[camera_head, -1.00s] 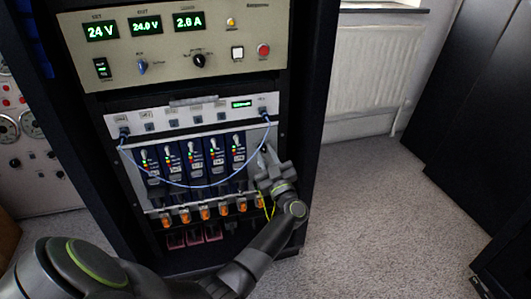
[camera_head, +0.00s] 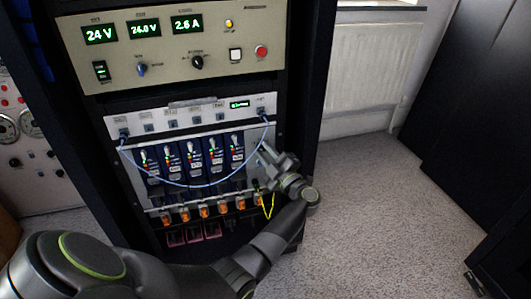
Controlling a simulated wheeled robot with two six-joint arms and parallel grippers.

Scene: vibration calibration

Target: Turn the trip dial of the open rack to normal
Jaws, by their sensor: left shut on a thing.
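The open rack (camera_head: 313,100) stands ahead, with a row of blue modules (camera_head: 193,155) on a grey panel. My left gripper (camera_head: 263,153) is at the right end of this row, against the panel, shut on a small part there. I take that part to be the trip dial; the fingers hide it, so its setting cannot be read. My left wrist is tilted down and to the right of the gripper. My right gripper is not in view.
A blue cable (camera_head: 190,187) hangs across the modules and passes close to my left gripper. Orange connectors (camera_head: 205,212) and a yellow-green wire (camera_head: 269,206) are below. The upper panel (camera_head: 110,75) has displays and knobs. Carpet (camera_head: 365,220) at right is clear.

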